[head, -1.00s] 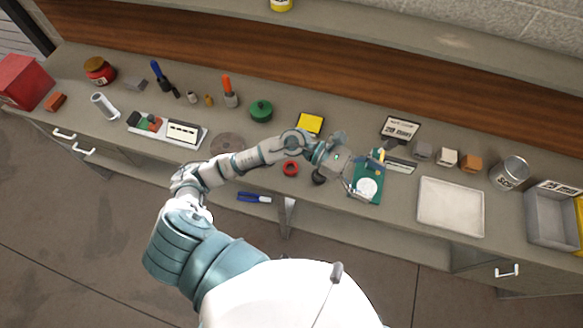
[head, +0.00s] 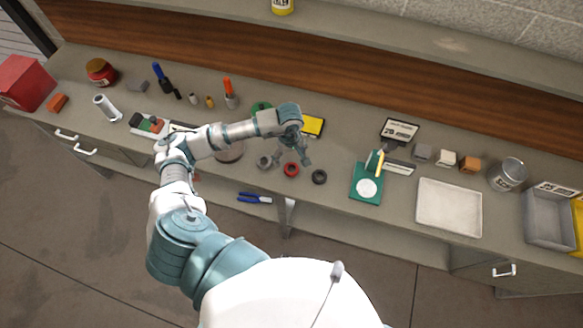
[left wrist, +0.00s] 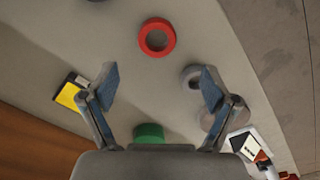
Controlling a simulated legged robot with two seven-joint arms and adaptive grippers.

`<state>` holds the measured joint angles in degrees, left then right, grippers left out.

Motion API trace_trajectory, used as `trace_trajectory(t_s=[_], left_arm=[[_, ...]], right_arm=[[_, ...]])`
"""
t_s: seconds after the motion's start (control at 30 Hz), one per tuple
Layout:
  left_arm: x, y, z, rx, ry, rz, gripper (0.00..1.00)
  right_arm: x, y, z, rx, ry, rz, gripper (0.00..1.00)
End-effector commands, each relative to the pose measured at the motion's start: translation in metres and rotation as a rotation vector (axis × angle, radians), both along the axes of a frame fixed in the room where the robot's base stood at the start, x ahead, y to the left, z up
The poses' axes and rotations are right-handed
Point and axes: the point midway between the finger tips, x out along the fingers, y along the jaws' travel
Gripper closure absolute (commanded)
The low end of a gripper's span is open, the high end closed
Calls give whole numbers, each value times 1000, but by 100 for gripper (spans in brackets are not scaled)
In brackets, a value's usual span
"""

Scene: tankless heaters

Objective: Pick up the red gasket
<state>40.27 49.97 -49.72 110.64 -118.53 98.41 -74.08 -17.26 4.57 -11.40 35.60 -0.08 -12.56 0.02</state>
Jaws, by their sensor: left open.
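The red gasket (head: 291,170) is a ring lying flat on the grey workbench. A grey ring (head: 264,162) lies to its left and a dark ring (head: 319,177) to its right. My left gripper (head: 292,158) is above the bench, just behind the red gasket in the head view. In the left wrist view, the red gasket (left wrist: 157,37) lies beyond the two spread fingertips (left wrist: 158,84), roughly centred between them and apart from them. The gripper is open and empty. The grey ring (left wrist: 192,77) is partly hidden by a finger. My right gripper is not in view.
A green board (head: 366,186) with a white disc lies to the right, and an empty tray (head: 449,207) beyond it. A yellow-topped box (head: 313,126) is behind the gripper. A green round object (head: 262,107) is partly hidden by my arm. Blue-handled pliers (head: 254,198) lie near the front edge.

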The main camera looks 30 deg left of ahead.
Motion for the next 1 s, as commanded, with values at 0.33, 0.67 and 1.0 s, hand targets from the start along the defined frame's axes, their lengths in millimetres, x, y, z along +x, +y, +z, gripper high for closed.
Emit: trace_trajectory(t_s=[0.33, 0.67, 1.0], left_arm=[[0, -3, -35, -2, 3, 0, 13], [3, -5, -78, -2, 0, 0, 13], [3, -5, -79, -1, 0, 0, 43]], right_arm=[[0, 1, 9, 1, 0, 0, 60], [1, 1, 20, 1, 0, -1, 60], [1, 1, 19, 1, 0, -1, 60]])
